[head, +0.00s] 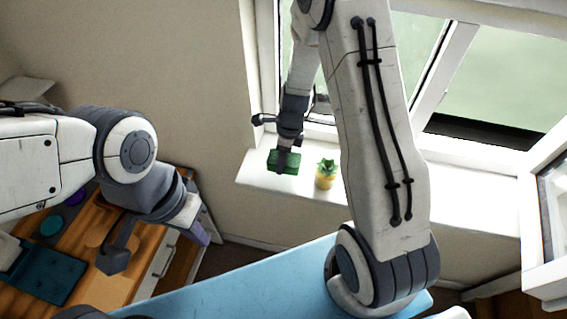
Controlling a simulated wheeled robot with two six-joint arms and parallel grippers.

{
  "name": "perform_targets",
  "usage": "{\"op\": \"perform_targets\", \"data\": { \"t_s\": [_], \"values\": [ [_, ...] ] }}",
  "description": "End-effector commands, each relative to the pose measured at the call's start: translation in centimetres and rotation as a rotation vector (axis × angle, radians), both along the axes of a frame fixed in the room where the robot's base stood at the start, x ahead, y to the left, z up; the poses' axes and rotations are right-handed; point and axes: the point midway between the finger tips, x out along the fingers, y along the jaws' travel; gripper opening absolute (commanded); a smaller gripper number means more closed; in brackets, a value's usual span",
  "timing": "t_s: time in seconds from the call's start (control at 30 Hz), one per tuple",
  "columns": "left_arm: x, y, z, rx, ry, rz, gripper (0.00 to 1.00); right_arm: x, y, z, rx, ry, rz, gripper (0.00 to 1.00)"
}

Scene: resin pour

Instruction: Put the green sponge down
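The green sponge (291,163) is at the left end of the white window sill (461,205). My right gripper (283,158) points down at it, with one dark finger against its near side; the other finger is hidden. The gripper appears shut on the sponge. I cannot tell whether the sponge's underside touches the sill. My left gripper (157,250) is open and empty, above the wooden worktop at the lower left, with its fingers well apart.
The sill is clear further right. An open window is behind it. A teal tray (45,273) and purple and green round items lie on the wooden worktop (90,246).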

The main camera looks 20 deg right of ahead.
Motion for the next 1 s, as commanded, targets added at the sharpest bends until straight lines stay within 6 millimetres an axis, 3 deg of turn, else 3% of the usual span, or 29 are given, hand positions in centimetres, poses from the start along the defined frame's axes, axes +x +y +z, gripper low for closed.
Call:
{"op": "perform_targets", "data": {
  "t_s": [0.2, 0.63, 0.67, 0.73, 1.0],
  "values": [
    [0.0, 0.0, -0.2, 0.0, 0.0, 0.0, 0.0, -0.1, -0.1, -3.3, 0.0, 0.004, -0.002, 0.18],
    [0.0, 0.0, -0.5, 0.0, 0.0, 0.001, 0.0, -0.1, -0.1, -4.0, 0.0, 0.001, 0.0, 0.18],
    [0.0, 0.0, -0.5, 0.0, 0.0, 0.001, 0.0, -0.1, -0.1, -4.0, 0.0, 0.001, 0.0, 0.74],
    [0.0, 0.0, -0.4, 0.0, 0.0, 0.001, 0.0, -0.1, -0.1, -3.9, 0.0, 0.001, 0.0, 1.0],
    [0.0, 0.0, -0.2, 0.0, 0.0, 0.001, 0.0, -0.1, -0.1, -3.7, 0.0, 0.001, 0.0, 1.0]
  ]
}}
